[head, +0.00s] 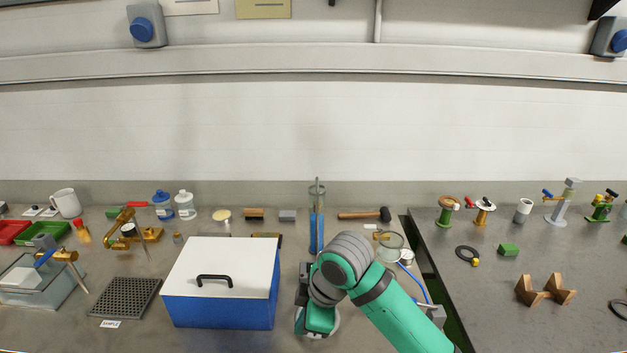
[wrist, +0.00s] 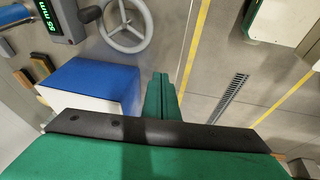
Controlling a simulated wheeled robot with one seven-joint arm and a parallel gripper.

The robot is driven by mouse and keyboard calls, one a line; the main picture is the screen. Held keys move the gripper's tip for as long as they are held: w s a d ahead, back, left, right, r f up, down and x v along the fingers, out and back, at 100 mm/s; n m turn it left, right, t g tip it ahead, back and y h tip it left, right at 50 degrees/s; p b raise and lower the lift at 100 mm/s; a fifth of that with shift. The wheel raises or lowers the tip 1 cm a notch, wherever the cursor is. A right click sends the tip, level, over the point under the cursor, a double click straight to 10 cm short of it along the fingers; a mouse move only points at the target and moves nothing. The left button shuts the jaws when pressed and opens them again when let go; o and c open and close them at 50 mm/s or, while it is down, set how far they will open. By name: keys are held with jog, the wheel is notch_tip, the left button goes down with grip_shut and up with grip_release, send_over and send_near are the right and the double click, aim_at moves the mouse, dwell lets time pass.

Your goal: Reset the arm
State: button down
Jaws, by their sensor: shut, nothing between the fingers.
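My green arm (head: 395,308) rises from the bottom of the head view and bends at a grey joint right of the blue case. In the wrist view my gripper (wrist: 161,80) is shut, its two green fingers together with nothing between them. In the head view the fingertips are hidden behind the arm. The blue case (head: 218,311) stands on the bench with its white lid (head: 225,258) on top and a black handle (head: 214,280) on the lid. The case also shows in the wrist view (wrist: 100,78), left of the fingers and apart from them.
A dark perforated plate (head: 125,297) lies left of the case, and a glass tank (head: 60,284) stands further left. A mallet (head: 365,214) lies behind the arm. A gap separates this bench from the right bench, which holds wooden V-blocks (head: 530,290). Several small items line the back.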

jog(key=w+a+r+m+t+y, duration=0.15)
jog(key=a+m+t+y, duration=0.25)
jog(key=a, duration=0.6)
jog(key=w+a+r+m+t+y, duration=0.1)
jog(key=w+a+m+t+y, duration=0.15)
jog(key=a+y, duration=0.45)
jog(key=s+d+f+m+t+h, duration=0.4)
jog(key=s+f+m+h, duration=0.2)
jog(key=s+f+m, duration=0.15)
jog(key=s+d+f+m+t+h, duration=0.4)
jog(key=s+d+f+m+h, duration=0.15)
jog(key=s+f, duration=0.3)
jog(key=s+d+n+h, duration=0.1)
jog(key=s+d, duration=0.4)
jog(key=s, duration=0.6)
jog(key=s+d+n+h, duration=0.1)
jog(key=s+d, duration=0.4)
jog(key=s, duration=0.6)
jog(key=shift+s+f+g+h, duration=0.25)
jog(key=shift+g+h, duration=0.2)
jog(key=shift+h, duration=0.1)
jog(key=shift+w, duration=0.15)
